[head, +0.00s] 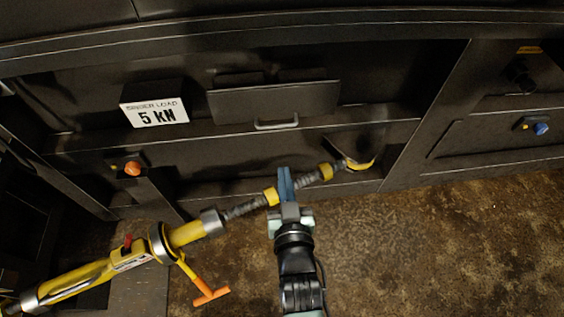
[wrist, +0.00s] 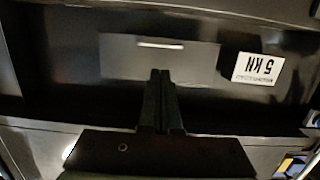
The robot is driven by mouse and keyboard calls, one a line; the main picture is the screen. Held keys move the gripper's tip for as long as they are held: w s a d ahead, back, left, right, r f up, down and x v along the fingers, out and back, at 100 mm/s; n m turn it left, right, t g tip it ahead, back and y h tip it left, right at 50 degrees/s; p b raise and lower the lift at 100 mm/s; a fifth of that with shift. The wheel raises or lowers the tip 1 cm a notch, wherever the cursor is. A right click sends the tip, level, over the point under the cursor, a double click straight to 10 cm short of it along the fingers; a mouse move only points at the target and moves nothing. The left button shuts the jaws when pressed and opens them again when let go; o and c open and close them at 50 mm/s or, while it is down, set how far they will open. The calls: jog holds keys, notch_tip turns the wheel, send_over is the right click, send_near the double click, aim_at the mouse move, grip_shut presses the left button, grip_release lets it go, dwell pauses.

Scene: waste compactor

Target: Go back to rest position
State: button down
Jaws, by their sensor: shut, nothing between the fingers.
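My gripper (head: 285,172) is shut and empty, with its blue fingers together, in the lower middle of the head view. It points toward the dark machine front, below the panel with a pale handle (head: 276,124). In the wrist view my gripper (wrist: 160,75) also shows with its fingers closed, in front of the grey panel (wrist: 200,60). Nothing is held. In the head view the fingers overlap the yellow and grey rod tool; I cannot tell whether they touch it.
A long yellow rod tool (head: 187,233) with an orange T-handle (head: 211,297) crosses the lower left. A "5 KN" sign (head: 155,113), an orange knob (head: 132,168) and a blue knob (head: 542,128) are on the machine. Brown floor (head: 450,250) at lower right is clear.

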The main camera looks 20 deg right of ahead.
jog(key=shift+s+a+r, duration=0.1)
jog(key=shift+s, duration=0.05)
jog(key=w+a+r+n+t+p, duration=0.1)
jog(key=w+a+r+t+p, duration=0.15)
jog(key=r, duration=0.95)
jog(key=w+a+r+t+y+p, duration=0.1)
jog(key=w+r, duration=0.2)
jog(key=r, duration=0.8)
jog(key=w+a+r+n+t+p, duration=0.1)
jog(key=w+a+r+t+p, duration=0.15)
jog(key=r, duration=0.95)
jog(key=s+a+r+t+y+p, duration=0.1)
jog(key=s+r, duration=0.3)
jog(key=r, duration=0.6)
jog(key=s+a+r+n+t+y+p, duration=0.1)
jog(key=s+a+r+t, duration=0.2)
jog(key=r, duration=0.8)
jog(key=s+a+r+t+y+p, duration=0.1)
jog(key=s+a+r+t, duration=0.1)
jog(key=r, duration=0.9)
jog(key=s+a, duration=0.1)
jog(key=s, duration=0.1)
jog(key=shift+s+a+r+y+p, duration=0.2)
jog(key=shift+s+a+y+p, duration=0.05)
jog(key=shift+s+y+p, duration=0.1)
